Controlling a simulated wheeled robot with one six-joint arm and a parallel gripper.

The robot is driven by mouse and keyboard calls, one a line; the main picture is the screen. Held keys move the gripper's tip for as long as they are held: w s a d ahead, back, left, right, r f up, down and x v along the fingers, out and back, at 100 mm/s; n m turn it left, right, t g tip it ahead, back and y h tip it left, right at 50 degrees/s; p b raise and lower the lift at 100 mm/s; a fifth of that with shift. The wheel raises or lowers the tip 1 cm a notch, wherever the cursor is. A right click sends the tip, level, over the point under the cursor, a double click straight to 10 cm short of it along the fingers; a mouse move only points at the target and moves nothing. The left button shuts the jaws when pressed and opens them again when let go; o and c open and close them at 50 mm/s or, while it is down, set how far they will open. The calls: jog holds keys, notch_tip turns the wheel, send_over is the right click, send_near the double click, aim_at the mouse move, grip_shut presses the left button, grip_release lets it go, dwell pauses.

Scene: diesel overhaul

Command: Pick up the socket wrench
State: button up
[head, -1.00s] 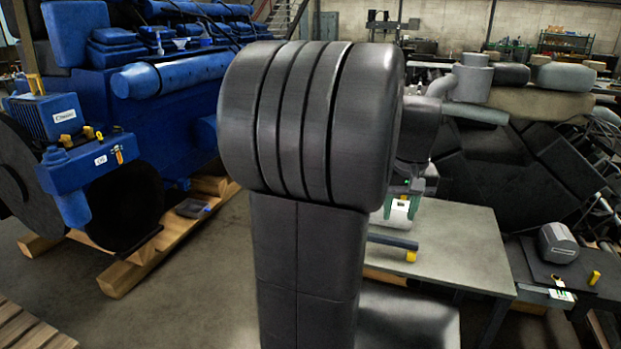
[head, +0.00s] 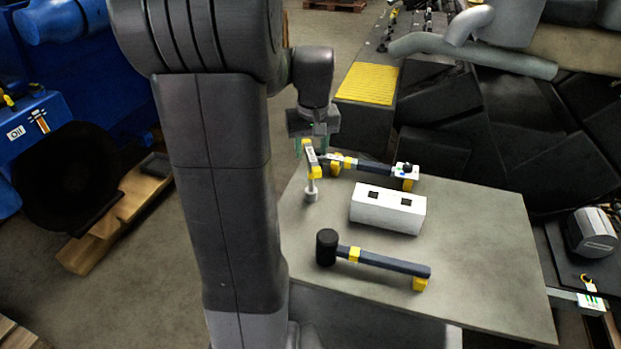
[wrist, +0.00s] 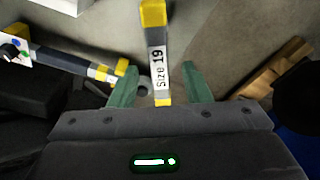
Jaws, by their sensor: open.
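My gripper (head: 312,143) has green fingers and is open at the far end of the handle. In the wrist view my gripper (wrist: 160,86) has a finger on each side of the handle, with gaps. I cannot tell exactly how deep the handle sits between them.
A dark-handled tool (head: 370,167) with yellow supports lies close to the right of the wrench. A white block (head: 387,210) with two square holes stands in front of it. A black mallet (head: 375,262) lies nearer. The table's (head: 490,270) right side is clear.

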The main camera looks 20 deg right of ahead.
aim_at(311, 178)
jog(key=f, duration=0.4)
jog(key=shift+w+f, duration=0.2)
jog(key=shift+f, duration=0.1)
grip_shut()
